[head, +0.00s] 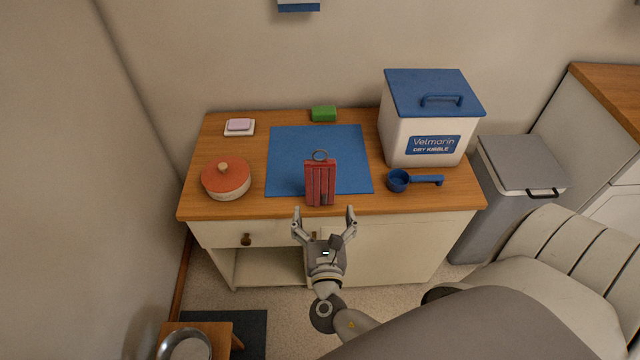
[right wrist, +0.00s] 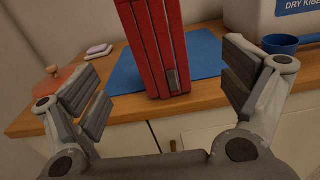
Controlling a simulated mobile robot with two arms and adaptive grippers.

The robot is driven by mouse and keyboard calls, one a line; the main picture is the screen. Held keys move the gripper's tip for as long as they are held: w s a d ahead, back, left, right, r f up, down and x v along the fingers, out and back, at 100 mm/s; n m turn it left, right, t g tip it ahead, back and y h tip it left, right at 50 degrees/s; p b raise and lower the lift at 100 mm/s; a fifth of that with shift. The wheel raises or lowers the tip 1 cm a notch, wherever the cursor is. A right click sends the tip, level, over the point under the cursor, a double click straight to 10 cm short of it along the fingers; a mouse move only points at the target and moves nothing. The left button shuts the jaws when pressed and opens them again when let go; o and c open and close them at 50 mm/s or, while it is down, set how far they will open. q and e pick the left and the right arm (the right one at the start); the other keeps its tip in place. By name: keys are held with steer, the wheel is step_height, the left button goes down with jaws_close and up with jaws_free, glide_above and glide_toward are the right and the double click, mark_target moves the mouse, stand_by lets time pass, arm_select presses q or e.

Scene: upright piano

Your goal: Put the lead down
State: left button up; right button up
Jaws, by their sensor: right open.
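The lead (head: 320,183) is a red bundle of folded straps with a metal ring at its top. In the head view it overlaps the front edge of the blue mat (head: 290,155) on the cabinet top. In the right wrist view the lead (right wrist: 153,45) looks upright, its top cut off by the frame. I cannot tell whether its lower end rests on the surface. My right gripper (head: 324,212) is open just in front of the lead at the cabinet's front edge. Its two fingers are apart, with a gap between them and the lead. My left gripper is out of view.
On the wooden cabinet top (head: 235,208) stand an orange-lidded pot (head: 227,180), soap on a dish (head: 240,126), a green block (head: 324,114), a blue scoop (head: 399,181) and a kibble bin (head: 425,120). A grey bin (head: 520,165) stands at the right.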

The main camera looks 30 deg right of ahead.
mark_target(320, 181)
steer(key=x, duration=0.5)
steer(key=shift+w+r+p, duration=0.15)
steer(key=shift+w+p, duration=0.2)
steer(key=shift+w, duration=0.05)
steer(key=shift+w+d+r, duration=0.2)
steer(key=shift+w, duration=0.1)
steer(key=x, duration=0.1)
steer(key=p+x, duration=0.1)
steer(key=x, duration=0.1)
steer(key=shift+w+d+r, duration=0.15)
steer(key=shift+w+r, duration=0.1)
steer(key=shift+r, duration=0.15)
steer(key=shift+w+d+f, duration=0.1)
steer(key=shift+w+d, duration=0.15)
steer(key=shift+w, duration=0.15)
steer(key=c, duration=1.2)
steer(key=shift+r, duration=0.2)
steer(key=shift+c, duration=0.3)
